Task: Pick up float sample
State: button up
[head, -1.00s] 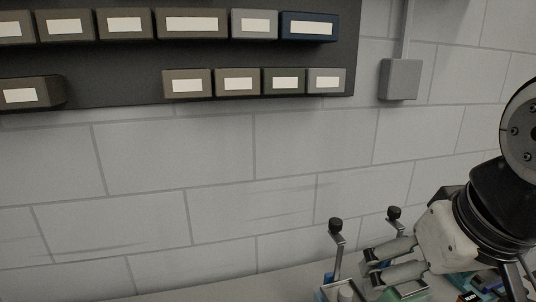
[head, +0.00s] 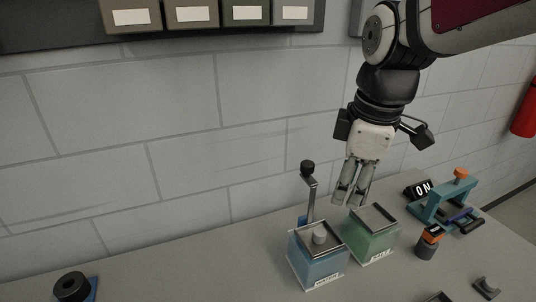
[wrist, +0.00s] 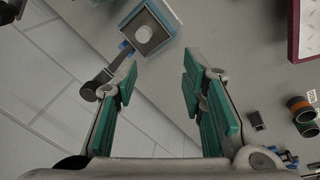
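A small pale grey cylinder (head: 319,234), which looks like the float sample, stands at the top of the blue, water-labelled container (head: 318,264). In the wrist view, a pale round top (wrist: 144,33) shows inside a square-rimmed container (wrist: 161,14), beyond the left finger. A green container (head: 370,244) with a square metal rim stands just right of the blue one. My gripper (head: 350,200) points down above and behind the containers, apart from the cylinder. In the wrist view my gripper (wrist: 160,82) is open, with teal pads apart and nothing between them.
A metal post with a dark knob (head: 307,168) rises behind the blue container. A teal frame (head: 443,203), an ON sign (head: 423,189) and an orange-topped cylinder (head: 428,243) stand to the right. A black round part (head: 71,286) lies front left. The wall is close behind.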

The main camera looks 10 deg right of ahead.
aim_at(320, 231)
jog(key=w+f+n+g+b, duration=0.1)
jog(key=w+f+n+g, duration=0.1)
jog(key=w+f+n, duration=0.55)
jog(key=shift+n, duration=0.35)
jog(key=f, duration=0.4)
jog(key=f+p, duration=0.1)
jog(key=f, duration=0.8)
jog(key=shift+w, duration=0.4)
jog(key=shift+r, duration=0.1)
jog(key=c, duration=0.8)
jog(key=shift+o, duration=0.2)
jog(key=shift+r, duration=0.1)
